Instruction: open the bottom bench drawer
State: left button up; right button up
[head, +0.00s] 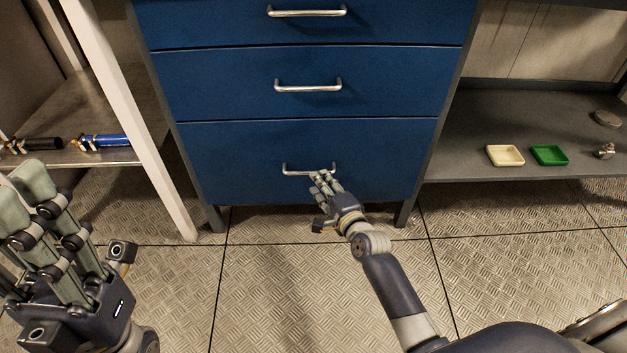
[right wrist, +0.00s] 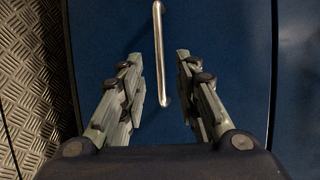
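The bottom bench drawer (head: 230,150) is a blue front with a silver bar handle (head: 295,169), and it looks closed. My right gripper (head: 323,178) is at the right end of this handle. In the right wrist view the right gripper (right wrist: 158,85) is open, with one finger on each side of the handle (right wrist: 159,50) and a visible gap to both. The near end of the handle lies between the fingers. My left gripper (head: 38,205) is at the lower left, away from the drawers, with its fingers apart and nothing between them.
Two more blue drawers with handles, the middle one (head: 210,85) and the upper one (head: 210,22), sit above. A right shelf (head: 470,140) holds a cream tray (head: 505,156) and a green tray (head: 549,155). A pale post (head: 140,130) stands at left. The floor in front is clear.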

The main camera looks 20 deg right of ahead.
jog(key=shift+b+x, duration=0.95)
jog(key=shift+x, duration=1.65)
grip_shut()
